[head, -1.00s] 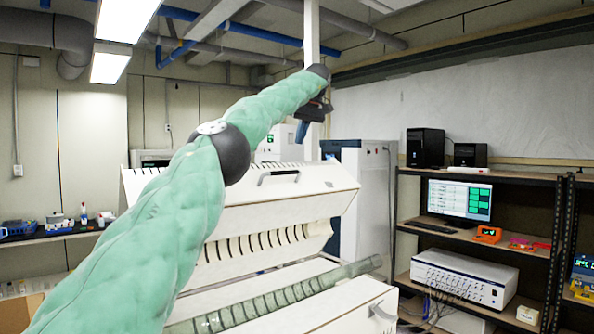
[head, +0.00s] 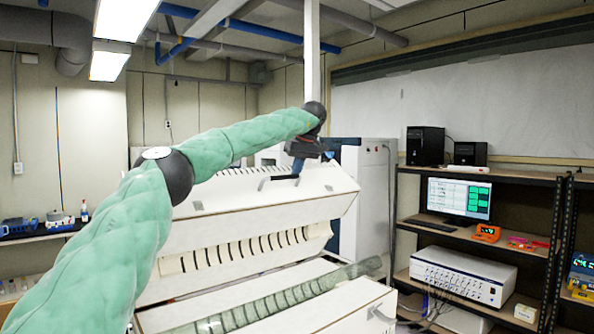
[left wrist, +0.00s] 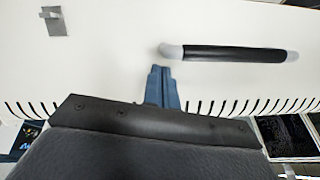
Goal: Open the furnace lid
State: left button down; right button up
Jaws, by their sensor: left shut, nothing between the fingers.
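The furnace (head: 365,312) is a long white box with a glass tube (head: 270,305) lying along its lower half. Its white lid (head: 250,212) stands raised and tilted back, with its slotted inner side showing above the tube. A dark bar handle (head: 280,178) sits on the lid's outer face; it also shows in the left wrist view (left wrist: 235,52). My left gripper (head: 297,168) is shut and empty, close to the handle. In the left wrist view, the blue fingertips (left wrist: 160,72) are just beside the handle's left end, apparently not gripping it. My right gripper is out of view.
A shelf (head: 480,235) at right holds a monitor (head: 459,200), a white instrument (head: 462,274) and small devices. A tall grey cabinet (head: 373,200) stands behind the furnace. A bench (head: 40,236) with small items is at left.

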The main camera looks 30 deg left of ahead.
aim_at(301, 191)
pick_arm(q)
jog(key=shift+s+d+f, duration=0.1)
jog(key=shift+d+f, duration=0.1)
jog(key=shift+f, duration=0.05)
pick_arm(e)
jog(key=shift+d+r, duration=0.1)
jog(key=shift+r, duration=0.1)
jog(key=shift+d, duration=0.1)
pick_arm(q)
jog(key=shift+d, duration=0.1)
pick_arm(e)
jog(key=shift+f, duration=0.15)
